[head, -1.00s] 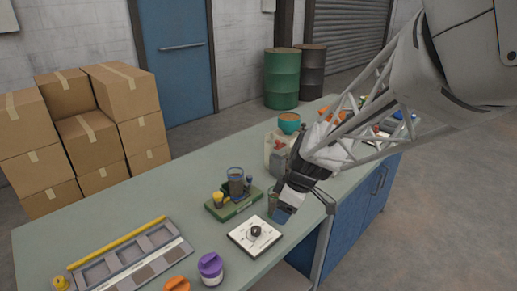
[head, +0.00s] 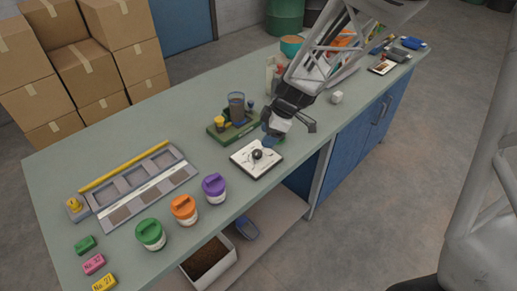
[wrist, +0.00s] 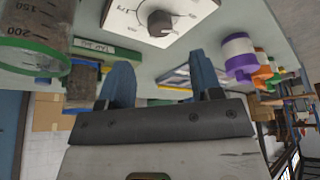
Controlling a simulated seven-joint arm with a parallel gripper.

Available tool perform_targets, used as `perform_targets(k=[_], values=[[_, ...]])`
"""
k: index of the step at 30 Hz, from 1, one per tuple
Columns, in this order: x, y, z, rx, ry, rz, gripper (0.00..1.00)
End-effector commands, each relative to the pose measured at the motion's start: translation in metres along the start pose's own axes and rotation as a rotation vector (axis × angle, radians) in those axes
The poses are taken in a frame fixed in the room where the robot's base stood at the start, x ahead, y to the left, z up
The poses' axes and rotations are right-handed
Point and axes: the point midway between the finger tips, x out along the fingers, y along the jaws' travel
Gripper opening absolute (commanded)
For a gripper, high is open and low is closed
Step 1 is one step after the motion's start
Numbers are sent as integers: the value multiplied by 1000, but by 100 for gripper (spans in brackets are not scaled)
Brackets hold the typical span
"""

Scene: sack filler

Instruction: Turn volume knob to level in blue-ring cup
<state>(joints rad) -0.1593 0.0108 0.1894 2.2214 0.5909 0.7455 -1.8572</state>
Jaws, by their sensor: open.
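The volume knob (head: 257,154) is a small dark dial on a white square plate (head: 243,168) lying on the bench. In the wrist view the knob (wrist: 159,22) sits on the plate with printed scale marks around it, beyond my fingers. My gripper (head: 271,138) is just past the plate's far right corner, apart from the knob. In the wrist view my gripper (wrist: 160,82) has its two blue fingers spread with nothing between. A clear cup with a green ring (wrist: 35,45) and printed numbers is at the left.
A green base (head: 220,134) with a dark cup (head: 237,105) stands left of my gripper. Purple (head: 214,187), orange (head: 184,209) and green-lidded (head: 150,234) jars line the front edge. A grey tray (head: 115,218) lies at left. A soil-filled box (head: 210,262) sits below.

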Motion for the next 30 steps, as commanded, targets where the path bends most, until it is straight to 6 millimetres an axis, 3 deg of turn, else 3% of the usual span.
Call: perform_targets(k=[8,22,30], values=[[15,0,0,1,0,-2,59],[63,0,0,1,0,-3,59],[76,0,0,1,0,0,59]])
